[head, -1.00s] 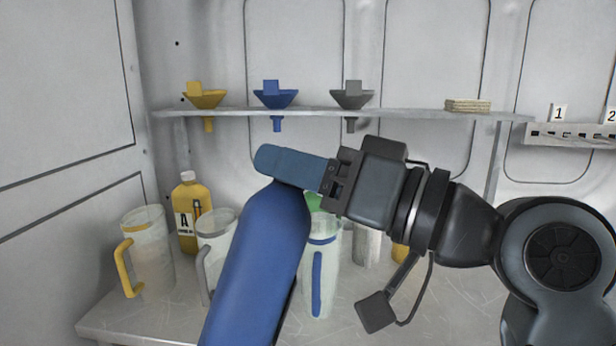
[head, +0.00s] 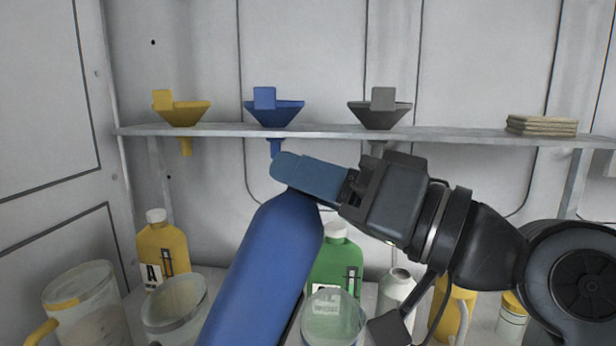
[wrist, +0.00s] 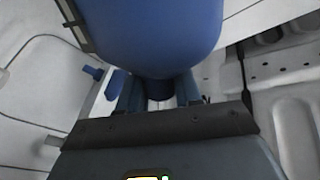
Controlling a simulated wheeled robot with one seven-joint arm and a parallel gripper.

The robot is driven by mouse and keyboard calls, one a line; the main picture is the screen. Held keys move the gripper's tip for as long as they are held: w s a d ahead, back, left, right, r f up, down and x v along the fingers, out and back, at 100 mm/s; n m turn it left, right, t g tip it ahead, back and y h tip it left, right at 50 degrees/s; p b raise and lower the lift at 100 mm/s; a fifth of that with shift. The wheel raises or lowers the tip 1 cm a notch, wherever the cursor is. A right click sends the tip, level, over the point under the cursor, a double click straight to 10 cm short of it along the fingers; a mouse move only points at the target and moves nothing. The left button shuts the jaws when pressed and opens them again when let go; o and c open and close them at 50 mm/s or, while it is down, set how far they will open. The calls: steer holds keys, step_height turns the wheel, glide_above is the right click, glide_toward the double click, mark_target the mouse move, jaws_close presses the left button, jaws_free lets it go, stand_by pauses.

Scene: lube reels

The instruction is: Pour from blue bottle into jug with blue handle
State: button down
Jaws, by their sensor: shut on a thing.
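The blue bottle (head: 262,272) is tilted in the head view, its upper end leaning right. My gripper (head: 300,175) is shut on the upper end of the blue bottle and holds it up in front of the shelf. In the wrist view the bottle (wrist: 155,30) fills the top middle, between the fingers of my gripper (wrist: 160,92). A clear jug (head: 333,318) stands low, just right of the bottle. It is the one that showed a blue handle earlier; its handle is now out of frame.
A green bottle (head: 335,262) stands behind that jug. Other clear jugs (head: 85,305) (head: 174,305) and a yellow bottle (head: 162,248) stand left. A grey bottle (head: 396,290) stands right. The shelf (head: 460,134) above holds yellow, blue (head: 274,112) and grey funnels.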

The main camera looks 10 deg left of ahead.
steer(key=f+b, duration=0.1)
steer(key=f+m, duration=0.1)
steer(key=f, duration=0.1)
steer(key=w+d+f+m+b, duration=0.1)
steer(key=shift+f+t+b, duration=0.3)
steer(key=shift+f+t, duration=0.1)
steer(key=shift+f, duration=0.1)
stand_by(0.8)
steer(key=shift+w+d+f+m, duration=0.1)
steer(key=shift+f+m, duration=0.7)
stand_by(0.5)
steer(key=shift+f+m+t, duration=0.5)
steer(key=shift+f+m, duration=0.1)
steer(key=shift+m, duration=0.2)
stand_by(0.4)
